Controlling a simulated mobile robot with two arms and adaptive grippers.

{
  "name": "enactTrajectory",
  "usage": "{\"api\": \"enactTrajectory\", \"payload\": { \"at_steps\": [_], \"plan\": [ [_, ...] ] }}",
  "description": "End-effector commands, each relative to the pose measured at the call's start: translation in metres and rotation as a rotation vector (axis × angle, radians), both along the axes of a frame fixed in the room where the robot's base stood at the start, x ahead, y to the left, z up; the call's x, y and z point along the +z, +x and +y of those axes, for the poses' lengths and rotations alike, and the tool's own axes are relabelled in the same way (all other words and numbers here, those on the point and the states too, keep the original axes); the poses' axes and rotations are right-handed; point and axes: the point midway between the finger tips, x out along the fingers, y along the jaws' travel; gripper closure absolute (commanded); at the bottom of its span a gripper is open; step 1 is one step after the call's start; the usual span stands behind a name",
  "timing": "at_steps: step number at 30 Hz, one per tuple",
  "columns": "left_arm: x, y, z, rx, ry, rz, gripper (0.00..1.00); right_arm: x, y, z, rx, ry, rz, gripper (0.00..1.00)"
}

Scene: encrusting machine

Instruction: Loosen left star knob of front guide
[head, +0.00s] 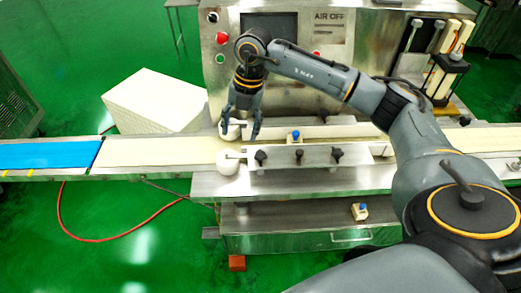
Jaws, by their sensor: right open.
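The front guide (315,160) is a pale metal bar along the near side of the conveyor. Dark star knobs stand on it: the left star knob (261,157), a middle one (299,155) and a right one (337,154). My right gripper (240,133) points down with its fingers apart. It is behind and a little left of the left star knob in the picture, apart from it. One finger partly covers the rear white rounded piece. My left gripper is out of view.
A front white rounded piece (228,162) sits at the guide's left end. The rear guide (340,131) and a blue-topped block (293,136) lie close behind. The cream belt (160,151) is clear on the left. The machine's panel (269,25) stands behind.

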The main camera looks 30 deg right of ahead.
Motion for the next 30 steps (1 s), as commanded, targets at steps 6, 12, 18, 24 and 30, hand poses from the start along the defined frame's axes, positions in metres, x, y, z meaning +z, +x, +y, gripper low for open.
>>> {"api": "enactTrajectory", "payload": {
  "at_steps": [6, 12, 18, 24, 30],
  "plan": [
    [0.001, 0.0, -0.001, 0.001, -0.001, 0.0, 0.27, 0.014, -0.003, -0.06, -0.127, -0.187, 0.055, 0.42],
    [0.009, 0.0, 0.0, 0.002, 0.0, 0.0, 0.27, -0.01, -0.005, -0.062, -0.129, -0.195, 0.063, 0.42],
    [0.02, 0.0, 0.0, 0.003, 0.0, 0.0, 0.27, -0.053, -0.005, -0.061, -0.129, -0.192, 0.064, 0.42],
    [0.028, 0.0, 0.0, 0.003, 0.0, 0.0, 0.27, -0.092, -0.005, -0.061, -0.127, -0.191, 0.061, 0.42],
    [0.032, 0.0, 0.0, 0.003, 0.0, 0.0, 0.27, -0.115, -0.004, -0.06, -0.126, -0.189, 0.058, 0.42]
  ]
}}
